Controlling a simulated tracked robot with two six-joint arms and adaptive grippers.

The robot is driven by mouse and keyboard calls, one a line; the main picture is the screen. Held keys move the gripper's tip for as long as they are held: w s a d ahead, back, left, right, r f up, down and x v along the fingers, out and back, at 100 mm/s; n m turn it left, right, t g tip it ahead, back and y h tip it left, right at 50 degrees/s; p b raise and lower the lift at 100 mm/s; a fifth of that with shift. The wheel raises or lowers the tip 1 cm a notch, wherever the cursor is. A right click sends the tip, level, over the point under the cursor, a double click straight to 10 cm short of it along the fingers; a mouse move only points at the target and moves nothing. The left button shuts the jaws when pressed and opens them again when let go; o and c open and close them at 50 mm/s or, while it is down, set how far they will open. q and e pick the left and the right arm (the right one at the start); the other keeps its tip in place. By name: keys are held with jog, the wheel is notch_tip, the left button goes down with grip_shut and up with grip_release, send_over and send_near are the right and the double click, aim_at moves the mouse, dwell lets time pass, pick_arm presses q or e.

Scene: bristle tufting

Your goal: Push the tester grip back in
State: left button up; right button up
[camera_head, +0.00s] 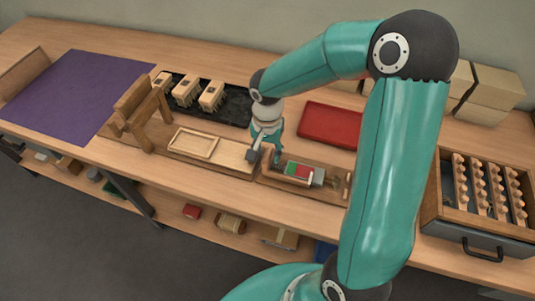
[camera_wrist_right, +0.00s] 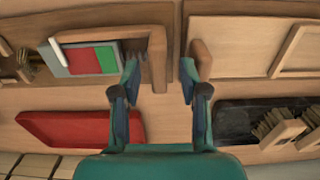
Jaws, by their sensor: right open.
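The tester (camera_head: 302,171) has a green and red face and a grey end, and sits in a wooden tray on the bench. In the right wrist view its green and red face (camera_wrist_right: 92,60) is at upper left. My right gripper (camera_head: 266,157) points down at the left end of the tester. Its two fingers (camera_wrist_right: 159,75) are apart, and nothing is held between them. A wooden upright piece (camera_wrist_right: 157,58) shows between the fingers; I cannot tell whether it is the tester grip. My left gripper is not in view.
A red tray (camera_head: 330,125) lies behind the tester. A wooden board with a frame (camera_head: 193,143) is left of it. A black mat (camera_head: 237,108) holds several brush blocks. A purple mat (camera_head: 72,95) is far left; a drawer rack (camera_head: 450,215) of wooden pieces is right.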

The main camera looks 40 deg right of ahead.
jog(key=shift+f, duration=0.9)
jog(key=shift+c, duration=0.2)
grip_shut()
